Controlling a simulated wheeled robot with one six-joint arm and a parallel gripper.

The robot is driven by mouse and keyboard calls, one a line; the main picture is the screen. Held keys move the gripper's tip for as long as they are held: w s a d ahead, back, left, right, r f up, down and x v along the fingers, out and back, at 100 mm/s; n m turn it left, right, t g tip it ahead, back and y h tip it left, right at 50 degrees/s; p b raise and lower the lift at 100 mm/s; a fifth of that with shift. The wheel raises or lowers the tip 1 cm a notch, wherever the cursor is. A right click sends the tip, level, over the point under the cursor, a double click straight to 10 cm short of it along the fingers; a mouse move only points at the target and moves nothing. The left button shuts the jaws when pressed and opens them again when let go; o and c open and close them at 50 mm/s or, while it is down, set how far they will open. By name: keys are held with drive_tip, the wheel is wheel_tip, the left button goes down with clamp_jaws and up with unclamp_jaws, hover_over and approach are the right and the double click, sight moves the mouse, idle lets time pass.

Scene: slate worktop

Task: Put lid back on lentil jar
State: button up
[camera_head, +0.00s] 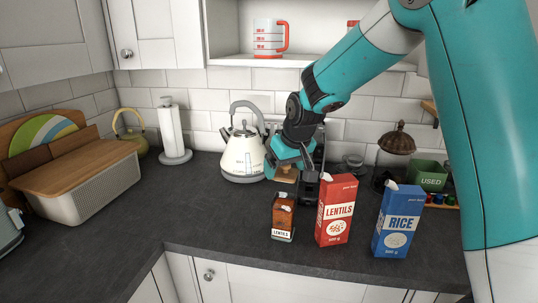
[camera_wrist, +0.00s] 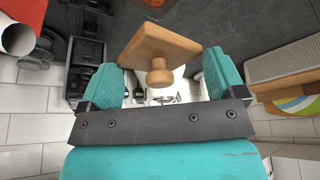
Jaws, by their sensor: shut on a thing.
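The lentil jar (camera_head: 283,217) is a small squarish container with brown-orange contents and a LENTILS label, upright near the worktop's front edge. My gripper (camera_head: 287,166) is behind and above it, in front of the kettle. It is shut on the wooden lid (camera_head: 285,175), a square tan plate with a round knob. In the wrist view the lid (camera_wrist: 160,48) shows tilted, its knob between the two teal fingers (camera_wrist: 162,82). The exact contact at the knob is hard to see.
A red lentils box (camera_head: 336,210) stands right of the jar, with a blue rice box (camera_head: 397,221) beyond. A cream kettle (camera_head: 242,156) stands behind my gripper. A bread bin (camera_head: 85,187) is at left. The worktop left of the jar (camera_head: 190,215) is clear.

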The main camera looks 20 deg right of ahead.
sight(282, 195)
drive_tip(key=shift+f+b, duration=2.4)
drive_tip(key=shift+f, duration=0.8)
drive_tip(key=shift+f, duration=0.15)
drive_tip(key=o, duration=0.6)
drive_tip(key=shift+o, duration=0.2)
drive_tip(key=shift+r+p, duration=2.95)
drive_tip(key=shift+r, duration=0.6)
drive_tip(key=shift+c, duration=0.5)
